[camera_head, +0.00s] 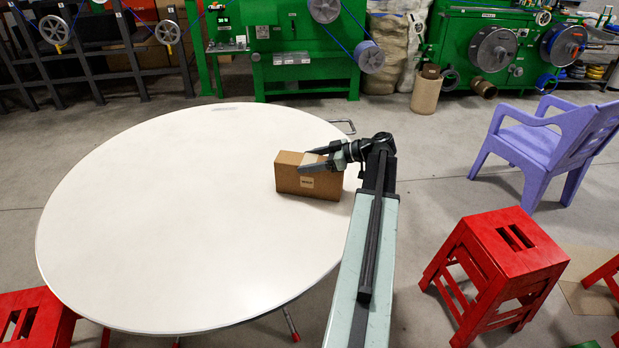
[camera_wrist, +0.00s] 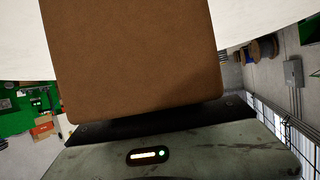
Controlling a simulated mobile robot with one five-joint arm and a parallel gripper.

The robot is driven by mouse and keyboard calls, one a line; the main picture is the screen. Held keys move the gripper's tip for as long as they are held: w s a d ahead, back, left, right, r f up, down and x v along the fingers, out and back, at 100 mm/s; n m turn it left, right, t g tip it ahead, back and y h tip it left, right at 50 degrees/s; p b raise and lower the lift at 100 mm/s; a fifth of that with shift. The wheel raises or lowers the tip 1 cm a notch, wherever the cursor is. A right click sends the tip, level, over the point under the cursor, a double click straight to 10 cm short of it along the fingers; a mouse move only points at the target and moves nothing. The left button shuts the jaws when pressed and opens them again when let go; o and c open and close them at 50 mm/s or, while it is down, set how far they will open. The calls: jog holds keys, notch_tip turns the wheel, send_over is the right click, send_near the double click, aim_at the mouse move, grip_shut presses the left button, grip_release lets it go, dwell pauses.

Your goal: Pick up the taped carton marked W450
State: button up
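The brown carton (camera_head: 293,181) stands on the round white table (camera_head: 150,215) near its right edge. It has a pale tape strip across its top and a small label on its front face; the print is too small to read. My gripper (camera_head: 307,160) reaches in from the right, with one finger along the front face's upper part and the other over the far side of the top. In the wrist view the carton (camera_wrist: 135,50) fills the middle, close against the dark bar of my gripper. Its fingertips are not clear there, so I cannot tell whether they press the carton.
A red stool (camera_head: 500,260) and a purple chair (camera_head: 545,145) stand right of the table. Another red stool (camera_head: 35,318) is at the lower left. Green machines (camera_head: 300,50) line the back. The rest of the tabletop is clear.

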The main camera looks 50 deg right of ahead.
grip_shut()
jog(key=shift+r, duration=0.15)
